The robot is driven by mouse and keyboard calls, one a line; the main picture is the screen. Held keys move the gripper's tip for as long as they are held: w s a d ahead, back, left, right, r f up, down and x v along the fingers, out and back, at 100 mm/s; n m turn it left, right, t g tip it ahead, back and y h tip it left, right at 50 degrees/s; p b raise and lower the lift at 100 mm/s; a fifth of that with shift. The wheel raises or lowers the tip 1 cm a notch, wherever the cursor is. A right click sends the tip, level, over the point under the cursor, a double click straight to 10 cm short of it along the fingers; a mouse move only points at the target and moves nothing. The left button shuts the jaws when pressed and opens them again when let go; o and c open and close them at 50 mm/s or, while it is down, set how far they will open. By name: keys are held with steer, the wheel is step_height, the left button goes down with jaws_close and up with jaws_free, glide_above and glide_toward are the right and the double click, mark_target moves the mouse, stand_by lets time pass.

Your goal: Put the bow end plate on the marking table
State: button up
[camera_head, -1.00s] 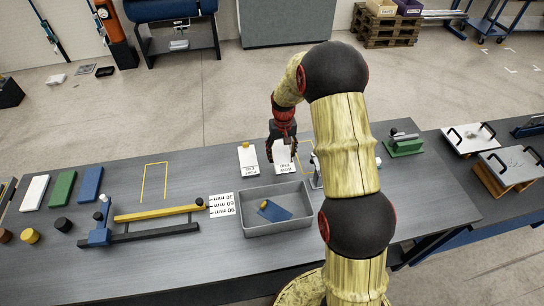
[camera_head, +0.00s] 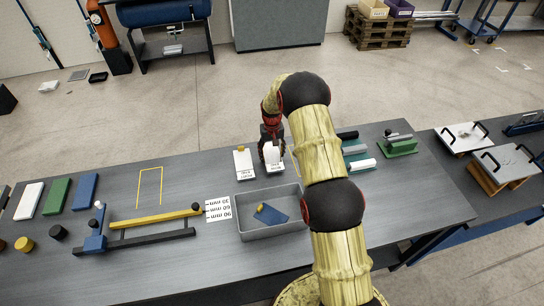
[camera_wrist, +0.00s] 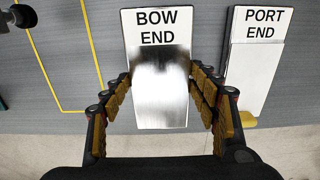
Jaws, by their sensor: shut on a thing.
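The bow end plate (camera_wrist: 160,95) is a shiny whitish plate by the black "BOW END" lettering in the wrist view. It also shows in the head view (camera_head: 274,158), on the grey bench behind the grey bin. My gripper (camera_head: 270,139) is over its far part. In the wrist view my gripper (camera_wrist: 163,118) has a finger on each side of the plate and is shut on it. The exact contact is hard to see. The plate seems still at bench level. I cannot tell which surface is the marking table; nothing is labelled so.
The port end plate (camera_head: 243,163), with a yellow knob, lies close beside on the left. The grey bin (camera_head: 273,232) holds a blue piece (camera_head: 268,214). A yellow outline (camera_head: 150,170) marks bare bench at left. A gauge with a yellow bar (camera_head: 155,218) lies in front.

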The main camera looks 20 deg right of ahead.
steer(key=shift+f, duration=0.75)
steer(key=shift+f, duration=0.1)
steer(key=o, duration=1.3)
steer(key=shift+c, duration=0.2)
